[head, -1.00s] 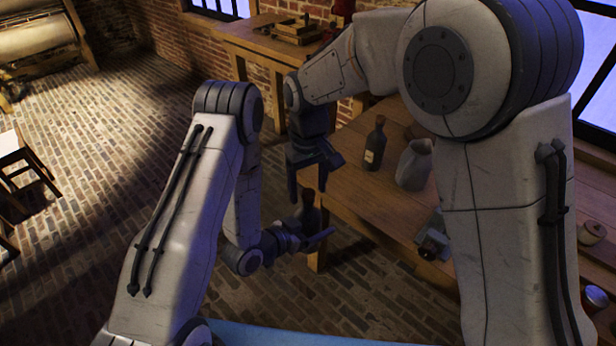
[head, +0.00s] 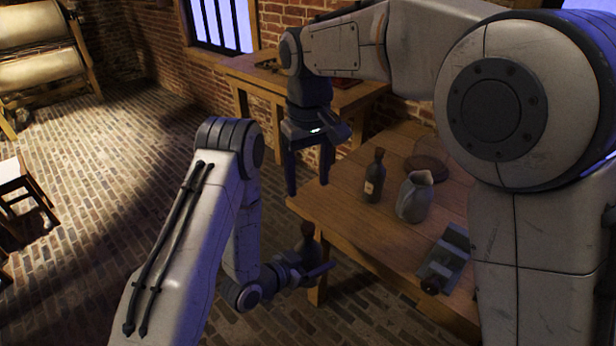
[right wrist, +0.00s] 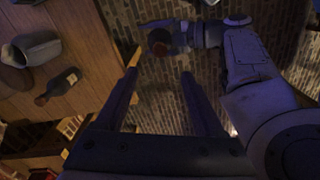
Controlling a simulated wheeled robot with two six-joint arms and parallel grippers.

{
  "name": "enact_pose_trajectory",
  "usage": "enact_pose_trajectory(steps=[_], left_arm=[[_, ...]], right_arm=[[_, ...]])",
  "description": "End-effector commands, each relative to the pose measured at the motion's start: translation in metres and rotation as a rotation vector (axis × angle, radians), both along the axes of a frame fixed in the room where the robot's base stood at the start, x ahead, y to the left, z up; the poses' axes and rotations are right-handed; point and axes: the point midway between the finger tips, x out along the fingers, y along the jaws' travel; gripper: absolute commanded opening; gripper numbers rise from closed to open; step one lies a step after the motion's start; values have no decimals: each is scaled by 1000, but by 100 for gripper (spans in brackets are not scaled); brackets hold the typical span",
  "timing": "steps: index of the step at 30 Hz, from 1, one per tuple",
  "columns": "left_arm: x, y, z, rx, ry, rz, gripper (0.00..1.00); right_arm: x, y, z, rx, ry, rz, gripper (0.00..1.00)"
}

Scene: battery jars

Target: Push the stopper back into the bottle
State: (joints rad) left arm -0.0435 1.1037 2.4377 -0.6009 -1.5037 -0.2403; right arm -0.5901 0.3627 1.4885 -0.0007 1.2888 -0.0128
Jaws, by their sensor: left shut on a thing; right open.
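A dark bottle (head: 308,246) stands roughly upright in my left gripper (head: 318,268), which is shut on it, beside the table's left corner. The bottle's lower part is partly hidden by the gripper. Its round top (right wrist: 160,37) shows in the right wrist view, beyond my fingers. I cannot make out a separate stopper or how deep it sits. My right gripper (head: 309,187) is open and empty, pointing down above the bottle and apart from it. In the right wrist view its two fingers (right wrist: 162,80) are spread with nothing between them.
The wooden table (head: 335,205) bears a labelled dark bottle (head: 373,180), a grey jug (head: 415,198) and a grey box-like object (head: 444,258). A side bench (head: 262,82) stands behind by the brick wall. The brick floor (head: 110,180) at left is mostly clear.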

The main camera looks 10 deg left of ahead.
Motion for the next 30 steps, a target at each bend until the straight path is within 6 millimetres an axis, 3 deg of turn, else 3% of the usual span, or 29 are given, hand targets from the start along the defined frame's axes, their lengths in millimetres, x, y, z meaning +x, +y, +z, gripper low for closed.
enact_pose_trajectory(steps=[9, 14, 20, 30], left_arm=[[0, 0, 1, -1, -2, 0, 0], [0, 0, 1, -1, -2, 0, 0], [0, 0, 1, -1, -2, 0, 0], [0, 0, 1, -1, -2, 0, 0]], right_arm=[[-2, -1, 0, 1, 1, 1, 70], [-23, -7, -2, 10, 1, 8, 70], [-81, -29, -12, 35, 1, 21, 70], [-184, -81, -53, 78, -1, 33, 70]])
